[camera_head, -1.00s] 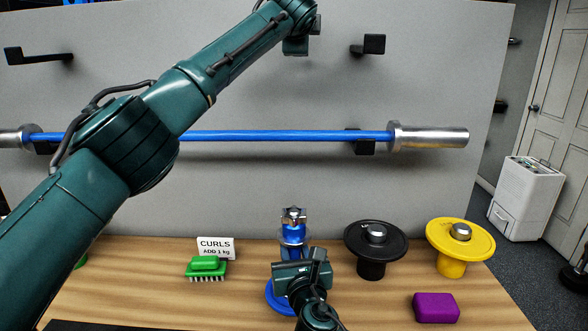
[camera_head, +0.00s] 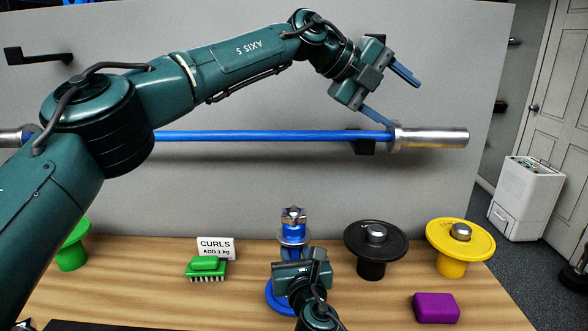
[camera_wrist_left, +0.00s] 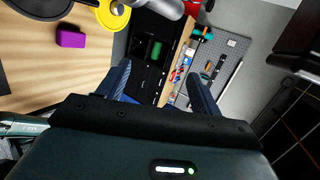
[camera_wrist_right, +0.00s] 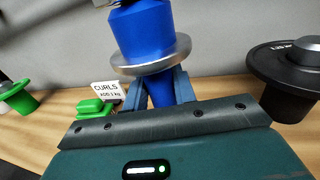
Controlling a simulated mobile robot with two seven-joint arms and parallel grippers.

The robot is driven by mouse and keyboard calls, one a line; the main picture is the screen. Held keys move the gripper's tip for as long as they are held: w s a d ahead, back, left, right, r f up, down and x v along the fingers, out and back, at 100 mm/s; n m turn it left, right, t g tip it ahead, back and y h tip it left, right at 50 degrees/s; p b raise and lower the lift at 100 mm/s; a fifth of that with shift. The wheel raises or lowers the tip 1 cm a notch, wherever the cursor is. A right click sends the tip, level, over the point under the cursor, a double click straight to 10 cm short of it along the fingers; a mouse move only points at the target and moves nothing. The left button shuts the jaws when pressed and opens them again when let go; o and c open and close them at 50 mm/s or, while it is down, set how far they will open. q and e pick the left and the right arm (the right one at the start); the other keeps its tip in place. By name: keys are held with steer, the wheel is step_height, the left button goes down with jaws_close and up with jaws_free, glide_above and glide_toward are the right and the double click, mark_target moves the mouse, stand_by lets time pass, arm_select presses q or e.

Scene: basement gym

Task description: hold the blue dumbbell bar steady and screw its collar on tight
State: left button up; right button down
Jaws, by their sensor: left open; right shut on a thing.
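The blue dumbbell bar (camera_head: 290,249) stands upright at the middle of the bench, with a silver flange partway up. A silver collar (camera_head: 293,214) sits on its top end; I cannot tell how tight it is. My right gripper (camera_head: 292,262) is shut on the bar; the right wrist view shows its fingers around the blue part just below the flange (camera_wrist_right: 150,64). My left gripper (camera_head: 406,105) is open and empty, raised in front of the wall panel, up and right of the collar. Its spread fingers (camera_wrist_left: 160,85) show in the left wrist view.
A long blue barbell (camera_head: 270,135) hangs on the wall panel behind. Black (camera_head: 375,240) and yellow (camera_head: 460,246) weights stand right of the bar, a purple block (camera_head: 436,307) in front of them. A CURLS sign (camera_head: 216,247) and green brush (camera_head: 206,268) are to the left.

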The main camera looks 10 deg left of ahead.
arm_select(q)
steer(key=s+a+f+n+g+y, duration=0.25)
steer(key=a+f+y, duration=0.35)
steer(key=a+f, duration=0.3)
steer(key=n+g+y, duration=0.2)
steer(key=n+y, duration=0.3)
glide_above(294, 210)
step_height(294, 210, down, 4)
steer(key=shift+f, duration=0.1)
steer(key=shift+m, duration=0.25)
steer(key=shift+f, duration=4)
